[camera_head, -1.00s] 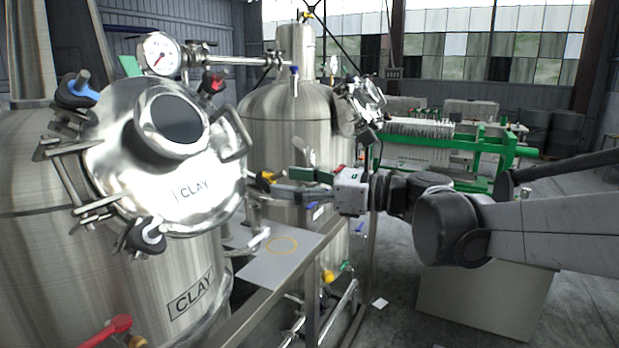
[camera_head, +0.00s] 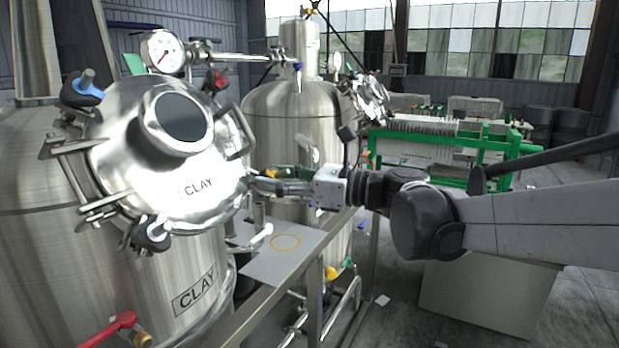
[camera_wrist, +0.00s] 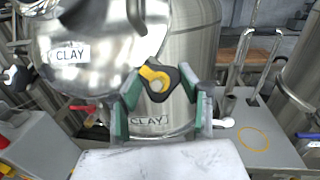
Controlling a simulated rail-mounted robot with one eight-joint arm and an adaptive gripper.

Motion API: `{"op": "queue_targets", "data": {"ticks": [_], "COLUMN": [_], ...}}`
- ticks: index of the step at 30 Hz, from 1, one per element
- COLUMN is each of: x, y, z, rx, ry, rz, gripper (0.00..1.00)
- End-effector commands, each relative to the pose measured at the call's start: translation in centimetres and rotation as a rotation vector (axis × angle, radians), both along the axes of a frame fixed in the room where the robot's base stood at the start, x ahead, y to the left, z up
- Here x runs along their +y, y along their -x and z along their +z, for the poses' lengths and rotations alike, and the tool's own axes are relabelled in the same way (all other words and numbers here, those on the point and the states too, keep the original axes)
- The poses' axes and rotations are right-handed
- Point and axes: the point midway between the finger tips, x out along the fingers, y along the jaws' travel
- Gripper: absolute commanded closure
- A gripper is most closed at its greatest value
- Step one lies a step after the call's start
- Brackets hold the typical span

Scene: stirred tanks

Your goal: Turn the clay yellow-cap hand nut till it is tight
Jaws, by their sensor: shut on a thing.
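The clay tank's round polished lid (camera_head: 165,160) carries a CLAY label at the left of the head view. The yellow-cap hand nut (camera_wrist: 157,78), black with a yellow top, is at the lid's right edge. It also shows small in the head view (camera_head: 271,174), partly hidden by my fingers. My gripper (camera_wrist: 159,85) has its green-padded fingers on both sides of the nut and is shut on it. In the head view my gripper (camera_head: 264,182) reaches in from the right. How tight the nut is cannot be seen.
Other hand nuts with blue (camera_head: 88,84), red (camera_head: 216,80) and white (camera_head: 152,233) caps sit around the lid. A lid handle (camera_head: 236,132) stands near my gripper. A grey shelf (camera_head: 270,265) lies below. A second tank (camera_head: 290,125) stands behind.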

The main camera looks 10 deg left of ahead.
Motion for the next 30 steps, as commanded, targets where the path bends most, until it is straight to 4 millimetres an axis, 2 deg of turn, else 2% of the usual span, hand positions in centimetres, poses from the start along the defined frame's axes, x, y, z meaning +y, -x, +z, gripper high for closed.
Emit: {"op": "queue_targets", "data": {"ticks": [14,30], "x": [-0.06,-0.03], "y": [-0.13,-0.26], "z": [-0.02,0.12], "rx": [-0.091,-0.504], "ry": [0.023,0.125], "rz": [0.047,0.265], "gripper": [0.90,0.90]}}
